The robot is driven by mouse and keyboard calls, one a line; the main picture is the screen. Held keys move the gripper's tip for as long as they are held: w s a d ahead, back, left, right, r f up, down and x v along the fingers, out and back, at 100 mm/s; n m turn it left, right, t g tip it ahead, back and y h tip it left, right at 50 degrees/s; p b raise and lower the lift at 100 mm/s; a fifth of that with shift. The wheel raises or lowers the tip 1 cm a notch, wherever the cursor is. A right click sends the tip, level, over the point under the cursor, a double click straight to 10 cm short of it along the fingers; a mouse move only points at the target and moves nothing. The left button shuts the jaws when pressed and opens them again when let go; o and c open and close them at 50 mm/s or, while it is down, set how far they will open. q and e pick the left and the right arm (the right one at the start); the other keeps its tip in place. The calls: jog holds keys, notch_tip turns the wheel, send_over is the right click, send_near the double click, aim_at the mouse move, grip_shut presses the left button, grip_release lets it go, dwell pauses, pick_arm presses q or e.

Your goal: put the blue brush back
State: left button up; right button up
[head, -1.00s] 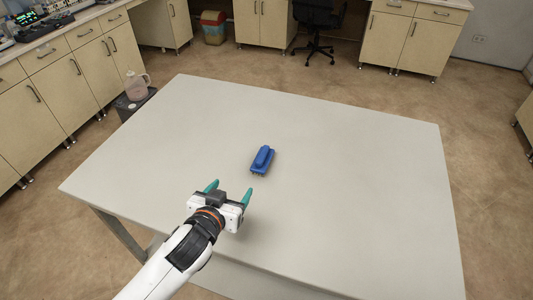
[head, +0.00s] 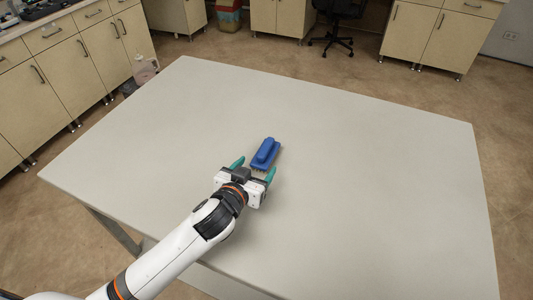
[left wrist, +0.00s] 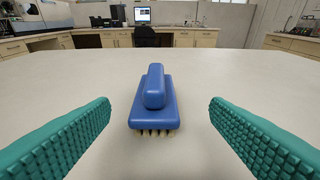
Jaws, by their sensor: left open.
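The blue brush (head: 266,153) lies on the pale grey table (head: 350,190), bristles down, with its raised handle on top. In the left wrist view the blue brush (left wrist: 153,103) is straight ahead, a little left of the middle between the fingers, with pale bristles under its near edge. My left gripper (head: 254,168) is open and empty, low over the table just short of the brush. Its green ribbed fingers (left wrist: 160,125) stand to either side, apart from the brush. My right gripper does not show.
The table top around the brush is bare. Cabinets (head: 70,65) stand on the left and at the back, with a black office chair (head: 335,25) behind the table. A jug (head: 145,70) stands beyond the table's left edge.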

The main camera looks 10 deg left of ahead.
aim_at(261, 161)
pick_arm(q)
jog(key=x, duration=0.3)
jog(key=shift+w, duration=0.2)
jog(key=x, duration=0.2)
jog(key=p+x, duration=0.1)
jog(key=x, duration=0.1)
jog(key=shift+w+a, duration=0.2)
jog(key=shift+w, duration=0.05)
jog(key=shift+w+d+f, duration=0.1)
jog(key=shift+w+f, duration=0.1)
jog(key=shift+w, duration=0.25)
jog(key=c, duration=1.1)
jog(key=shift+c, duration=0.3)
jog(key=shift+r, duration=0.15)
